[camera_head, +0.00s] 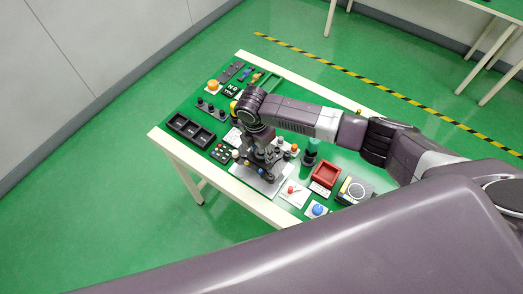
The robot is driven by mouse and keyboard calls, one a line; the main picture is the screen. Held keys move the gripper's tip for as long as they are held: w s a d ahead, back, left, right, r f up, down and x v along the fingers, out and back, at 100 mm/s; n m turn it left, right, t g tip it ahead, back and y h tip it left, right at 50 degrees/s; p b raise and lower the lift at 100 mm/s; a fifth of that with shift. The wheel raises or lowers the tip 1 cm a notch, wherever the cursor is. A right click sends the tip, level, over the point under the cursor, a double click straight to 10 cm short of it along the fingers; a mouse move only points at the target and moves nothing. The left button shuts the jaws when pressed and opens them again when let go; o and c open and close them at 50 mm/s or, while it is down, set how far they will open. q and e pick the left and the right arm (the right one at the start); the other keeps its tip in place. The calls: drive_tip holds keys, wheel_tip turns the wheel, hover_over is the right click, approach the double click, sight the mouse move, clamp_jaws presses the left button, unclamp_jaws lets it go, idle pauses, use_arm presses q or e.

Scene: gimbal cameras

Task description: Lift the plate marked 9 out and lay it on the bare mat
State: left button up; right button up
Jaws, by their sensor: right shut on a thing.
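My right gripper (262,171) points down over the near middle of the green-topped table. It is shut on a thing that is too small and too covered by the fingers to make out. A pale grey flat sheet (270,187) lies under and around the gripper; I cannot tell whether it is the bare mat. No figure 9 is readable, so I cannot pick out the plate marked 9. My left gripper is not in view.
A black tray with compartments (190,132) stands at the left edge. A red open box (326,174), a green round piece (310,153) and a blue button on a white base (318,210) stand right of the gripper. Small parts crowd the table.

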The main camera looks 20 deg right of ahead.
drive_tip(key=shift+r+p, duration=0.3)
drive_tip(key=shift+r, duration=0.25)
drive_tip(key=s+a, duration=0.8)
drive_tip(key=a, duration=0.3)
drive_tip(key=s+a, duration=0.9)
drive_tip(key=a, duration=0.2)
idle(0.8)
idle(0.5)
